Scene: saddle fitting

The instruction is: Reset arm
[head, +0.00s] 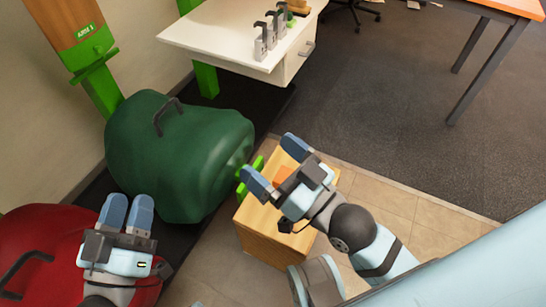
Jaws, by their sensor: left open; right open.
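My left gripper (128,203) is at the lower left, with its two blue fingers pointing up the picture. It shows in front of the gap between a red saddle-like body (45,243) and a green one (180,150). Its fingers are open with a narrow gap and nothing is seen between them. My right gripper (270,158) is right of the green body, over a wooden box (262,232). Its blue fingers are spread wide. A small orange piece (285,174) shows near its fingers; I cannot tell if they touch it.
A white table (220,36) with several grey hook-topped pieces (270,33) stands at the back. A green and wooden post (98,80) rises at the upper left. An orange-topped desk (515,6) is at the upper right. The grey carpet (400,100) between is clear.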

